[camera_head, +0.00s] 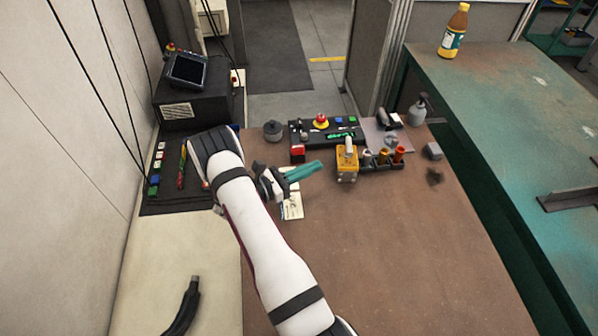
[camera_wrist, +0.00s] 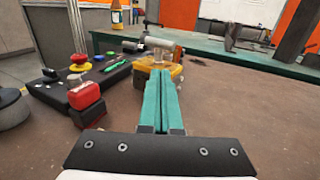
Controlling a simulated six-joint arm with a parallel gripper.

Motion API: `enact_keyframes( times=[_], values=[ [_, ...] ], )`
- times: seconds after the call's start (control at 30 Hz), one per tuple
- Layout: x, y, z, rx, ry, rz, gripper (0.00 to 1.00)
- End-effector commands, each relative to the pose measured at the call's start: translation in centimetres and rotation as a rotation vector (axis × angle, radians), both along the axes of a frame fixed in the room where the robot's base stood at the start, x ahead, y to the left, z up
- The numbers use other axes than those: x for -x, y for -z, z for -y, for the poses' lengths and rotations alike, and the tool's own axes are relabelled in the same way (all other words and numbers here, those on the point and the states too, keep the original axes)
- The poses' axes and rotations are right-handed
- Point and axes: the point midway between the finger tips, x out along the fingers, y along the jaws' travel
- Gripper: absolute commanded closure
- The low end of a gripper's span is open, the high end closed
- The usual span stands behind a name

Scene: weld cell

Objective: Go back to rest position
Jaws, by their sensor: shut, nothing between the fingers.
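My gripper (camera_head: 303,171) has long teal fingers and hangs over the brown table (camera_head: 385,240), near its back left part. In the wrist view the two fingers (camera_wrist: 161,100) lie side by side, shut and empty. They point toward a yellow block-shaped thing (camera_head: 347,165) with a grey top, which stands apart from the fingertips in the head view. In the wrist view the fingers partly cover the yellow thing (camera_wrist: 173,76). A white card or paper (camera_head: 292,207) lies on the table below my gripper.
A black panel (camera_head: 327,141) with a red emergency button (camera_head: 321,121) and a red block (camera_wrist: 86,96) are close to the fingers. A rack with orange-topped items (camera_head: 399,154), a spray bottle (camera_head: 418,110) and a grey round pot (camera_head: 272,131) stand nearby. The table's front right is clear.

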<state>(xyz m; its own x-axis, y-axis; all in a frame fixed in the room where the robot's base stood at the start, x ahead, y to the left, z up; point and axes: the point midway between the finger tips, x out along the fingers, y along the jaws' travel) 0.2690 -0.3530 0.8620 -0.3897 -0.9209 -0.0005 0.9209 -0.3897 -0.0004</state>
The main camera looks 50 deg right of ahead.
Motion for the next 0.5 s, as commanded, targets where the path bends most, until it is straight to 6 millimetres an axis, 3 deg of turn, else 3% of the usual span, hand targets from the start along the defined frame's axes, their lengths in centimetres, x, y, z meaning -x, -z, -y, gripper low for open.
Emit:
enact_keyframes(
  times=[0.1, 0.2, 0.43, 0.5],
  values=[
    [-1.3, 0.0, -2.9, 0.000, -0.003, 0.001, 1.00],
    [-2.0, 0.0, -4.6, 0.001, -0.002, 0.001, 1.00],
    [-2.3, 0.0, -5.6, 0.000, 0.002, 0.002, 1.00],
    [-2.2, -1.0, -5.9, -0.005, 0.025, 0.037, 1.00]
  ],
)
